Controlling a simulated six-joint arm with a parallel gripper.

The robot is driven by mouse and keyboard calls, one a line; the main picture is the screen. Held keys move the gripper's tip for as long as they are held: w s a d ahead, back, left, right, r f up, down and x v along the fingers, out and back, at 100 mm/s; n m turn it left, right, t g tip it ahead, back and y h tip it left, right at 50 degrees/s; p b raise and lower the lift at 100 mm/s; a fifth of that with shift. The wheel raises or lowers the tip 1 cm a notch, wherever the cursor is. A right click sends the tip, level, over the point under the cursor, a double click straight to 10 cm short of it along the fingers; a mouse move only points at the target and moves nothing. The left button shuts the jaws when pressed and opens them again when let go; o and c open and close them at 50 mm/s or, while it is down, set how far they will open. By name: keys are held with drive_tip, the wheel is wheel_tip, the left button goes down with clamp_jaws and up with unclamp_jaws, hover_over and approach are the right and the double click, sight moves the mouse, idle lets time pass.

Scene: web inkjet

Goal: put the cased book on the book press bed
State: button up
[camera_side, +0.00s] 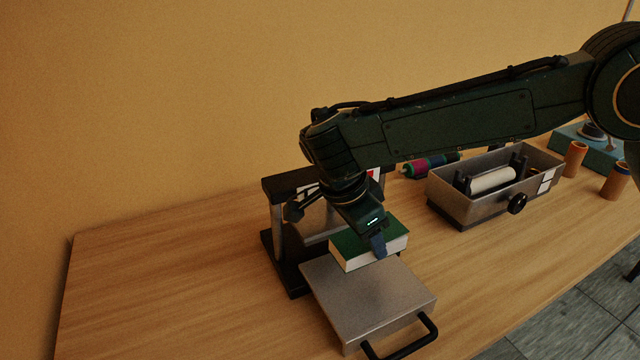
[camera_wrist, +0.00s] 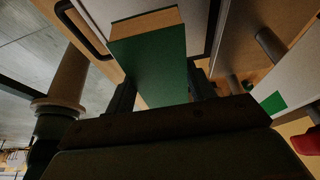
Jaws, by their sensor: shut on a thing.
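The cased book (camera_side: 354,262) has a green cover and pale page edges. My gripper (camera_side: 378,246) is shut on it from above, with one finger showing against its near side. In the wrist view the green book (camera_wrist: 155,65) sits between the two fingers (camera_wrist: 160,95). The book press bed (camera_side: 367,295) is a flat grey metal plate with a black handle, pulled out in front of the press (camera_side: 287,235). The book is at the bed's back edge, over or just above it; I cannot tell whether it touches.
A metal tray with a white roller (camera_side: 440,201) stands to the right. Behind it lie coloured rolls (camera_side: 432,166). Orange-brown cylinders (camera_side: 575,158) and a teal box (camera_side: 598,150) are at the far right. The table's left side (camera_side: 150,270) is clear.

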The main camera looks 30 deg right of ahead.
sight(351, 243)
drive_tip(key=shift+f, duration=3.85)
drive_tip(key=shift+f, duration=0.1)
drive_tip(key=o, duration=1.1)
drive_tip(key=shift+c, duration=0.2)
drive_tip(key=v, duration=0.9)
drive_tip(key=shift+v, duration=0.85)
drive_tip(key=shift+a+r, duration=0.3)
drive_tip(key=shift+r, duration=0.3)
drive_tip(key=shift+r, duration=0.1)
